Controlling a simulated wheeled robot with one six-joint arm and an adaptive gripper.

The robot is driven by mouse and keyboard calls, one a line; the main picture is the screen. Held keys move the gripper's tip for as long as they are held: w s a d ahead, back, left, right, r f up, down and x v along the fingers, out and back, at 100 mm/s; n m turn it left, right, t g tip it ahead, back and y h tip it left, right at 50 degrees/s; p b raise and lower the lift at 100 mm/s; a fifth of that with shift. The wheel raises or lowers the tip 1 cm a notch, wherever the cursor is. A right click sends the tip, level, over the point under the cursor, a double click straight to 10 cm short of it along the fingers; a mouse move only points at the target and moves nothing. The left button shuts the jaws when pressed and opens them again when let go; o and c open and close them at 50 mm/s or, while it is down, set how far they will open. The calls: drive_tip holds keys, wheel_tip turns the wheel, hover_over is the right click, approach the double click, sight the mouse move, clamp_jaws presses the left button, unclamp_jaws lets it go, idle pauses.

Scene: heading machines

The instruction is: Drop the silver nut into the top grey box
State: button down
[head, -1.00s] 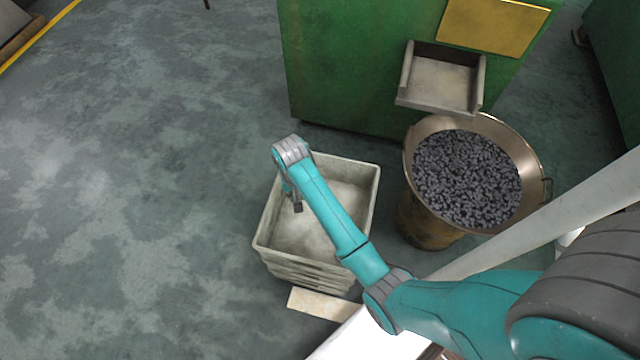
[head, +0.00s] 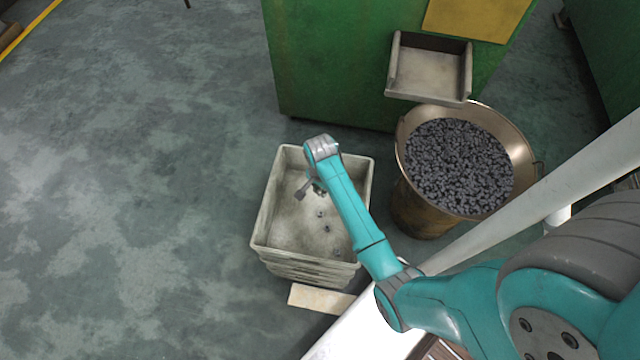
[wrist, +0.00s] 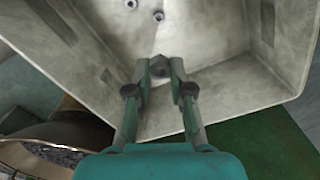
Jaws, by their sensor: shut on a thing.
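My gripper (wrist: 160,72) is shut on a small grey nut (wrist: 160,66), seen between the fingertips in the wrist view. In the head view my gripper (head: 304,190) is over the inside of the top grey box (head: 262,215), towards its far half. The box is open, pale and worn, and tops a stack of similar boxes. Small dark nuts (head: 319,213) lie on its floor; two of them show in the wrist view (wrist: 158,15). The held nut is too small to make out in the head view.
A round metal bin (head: 405,160) full of dark small parts stands right of the boxes. A green machine (head: 330,70) with a grey chute (head: 428,72) stands behind. A pale board (head: 320,299) lies in front of the stack. The floor at left is clear.

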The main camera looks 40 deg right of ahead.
drive_tip(key=shift+f, duration=0.95)
drive_tip(key=c, duration=1)
unclamp_jaws()
drive_tip(key=shift+o, duration=0.2)
wheel_tip(320, 180, up, 12)
